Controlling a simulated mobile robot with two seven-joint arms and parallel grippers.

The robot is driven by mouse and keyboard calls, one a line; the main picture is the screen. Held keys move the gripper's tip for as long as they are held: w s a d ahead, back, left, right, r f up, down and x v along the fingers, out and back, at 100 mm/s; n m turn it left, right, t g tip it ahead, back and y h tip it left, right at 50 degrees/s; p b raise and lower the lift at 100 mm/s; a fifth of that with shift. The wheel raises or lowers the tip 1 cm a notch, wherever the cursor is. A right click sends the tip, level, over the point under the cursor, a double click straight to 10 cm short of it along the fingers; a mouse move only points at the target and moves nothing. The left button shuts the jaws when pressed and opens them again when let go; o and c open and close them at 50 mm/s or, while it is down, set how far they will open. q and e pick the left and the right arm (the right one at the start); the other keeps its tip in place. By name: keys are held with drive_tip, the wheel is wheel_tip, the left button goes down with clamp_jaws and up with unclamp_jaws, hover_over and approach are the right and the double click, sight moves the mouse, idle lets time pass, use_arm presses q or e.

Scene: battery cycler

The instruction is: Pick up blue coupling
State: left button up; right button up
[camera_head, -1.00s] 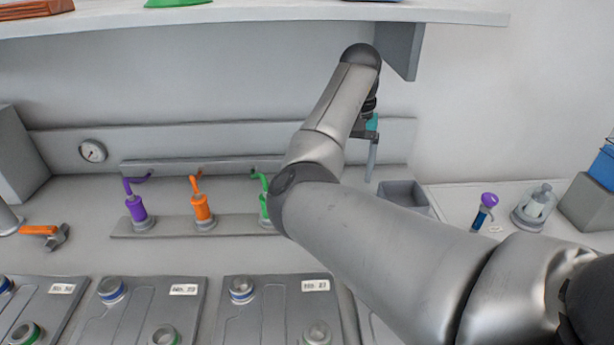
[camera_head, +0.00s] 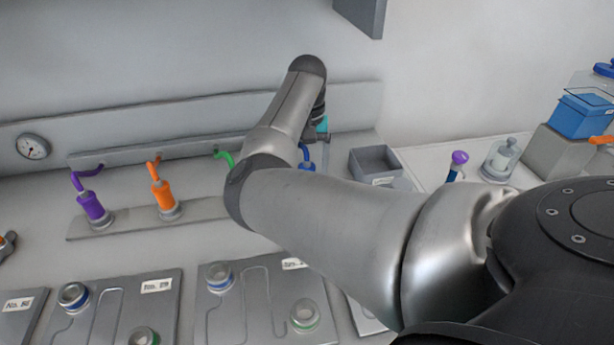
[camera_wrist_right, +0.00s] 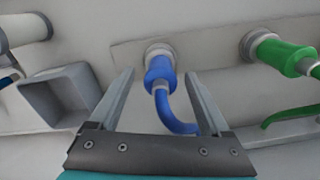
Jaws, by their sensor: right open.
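The blue coupling (camera_wrist_right: 159,75) stands in its socket on the grey strip, with its blue hose curving away toward the fingers. In the head view only a bit of the blue coupling (camera_head: 308,167) shows behind my right arm. My right gripper (camera_wrist_right: 165,78) is open in the wrist view, with one finger on each side of the coupling and hose, not closed on them. In the head view my right gripper (camera_head: 318,130) is mostly hidden by the arm. My left gripper is not in view.
A green coupling (camera_wrist_right: 282,55) is beside the blue one; orange (camera_head: 163,194) and purple (camera_head: 93,207) couplings stand farther left. A grey open bin (camera_head: 376,161) is right of the gripper. Labelled grey plates (camera_head: 118,312) lie in front. A shelf bracket hangs above.

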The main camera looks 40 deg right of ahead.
wheel_tip(320, 180, down, 2)
drive_tip(key=shift+f, duration=0.1)
clamp_jaws()
idle(0.7)
